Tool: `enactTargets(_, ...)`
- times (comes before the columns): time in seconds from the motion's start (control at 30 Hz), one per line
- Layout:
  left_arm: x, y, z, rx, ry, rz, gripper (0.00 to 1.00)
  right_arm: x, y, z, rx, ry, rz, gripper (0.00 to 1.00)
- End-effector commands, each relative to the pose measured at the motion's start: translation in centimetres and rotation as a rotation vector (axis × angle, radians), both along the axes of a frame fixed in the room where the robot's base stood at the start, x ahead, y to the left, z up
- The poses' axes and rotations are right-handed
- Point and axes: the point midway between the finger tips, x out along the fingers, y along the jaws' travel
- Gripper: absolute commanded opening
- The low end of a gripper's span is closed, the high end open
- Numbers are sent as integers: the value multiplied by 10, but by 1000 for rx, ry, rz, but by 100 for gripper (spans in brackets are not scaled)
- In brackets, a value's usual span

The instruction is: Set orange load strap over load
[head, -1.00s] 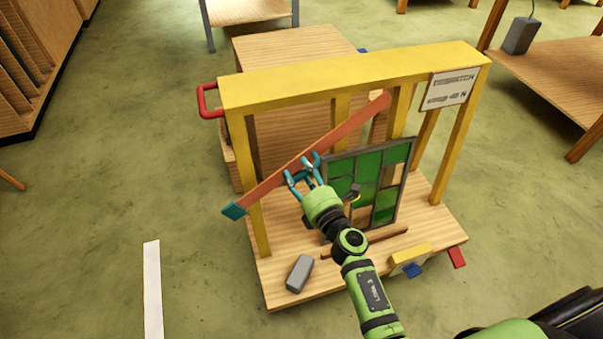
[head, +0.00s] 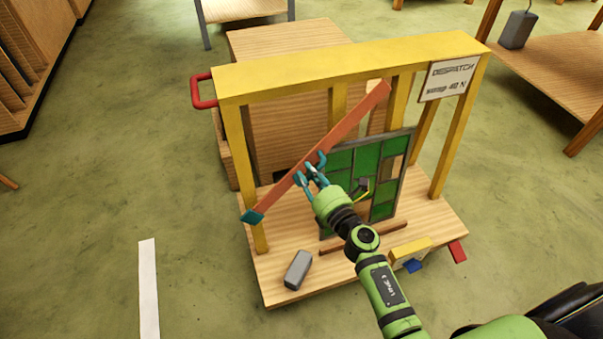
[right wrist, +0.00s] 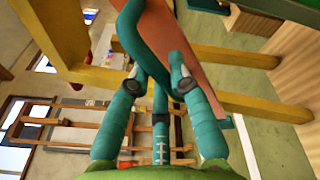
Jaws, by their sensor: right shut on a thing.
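The orange load strap (head: 345,130) is a long flat bar with a teal end at its lower left. It slants up to the right in front of the yellow frame. My right gripper (head: 312,172) is shut on the strap near its middle; the strap also shows in the right wrist view (right wrist: 182,45) between the teal fingers (right wrist: 155,75). The load, a leaded panel (head: 385,165) with green panes, stands upright on the wooden base behind my arm, which hides part of it. The strap is above and left of the panel in the head view. My left gripper is not in view.
The yellow frame (head: 340,62) carries a dispatch sign (head: 450,78) and a red handle (head: 203,91). A grey block (head: 298,270) and a yellow block (head: 412,248) are on the base (head: 275,293). A wooden crate (head: 285,45) stands behind. Floor at left is mostly clear.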

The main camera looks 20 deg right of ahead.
Motion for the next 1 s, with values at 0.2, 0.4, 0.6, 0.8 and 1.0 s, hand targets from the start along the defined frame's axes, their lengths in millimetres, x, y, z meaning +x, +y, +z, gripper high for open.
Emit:
enactTargets(0.2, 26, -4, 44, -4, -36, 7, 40, -3, -32, -36, -165, -6, 21, 0)
enactTargets(0.4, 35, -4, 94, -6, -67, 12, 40, -5, -62, -57, -305, -11, 40, 0)
enactTargets(0.6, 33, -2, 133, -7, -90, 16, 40, -6, -86, -69, -411, -14, 55, 0)
enactTargets(0.8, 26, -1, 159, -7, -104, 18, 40, -7, -104, -76, -485, -16, 65, 0)
enactTargets(1.0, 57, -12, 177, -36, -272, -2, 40, -7, -121, -82, -554, -19, 75, 0)
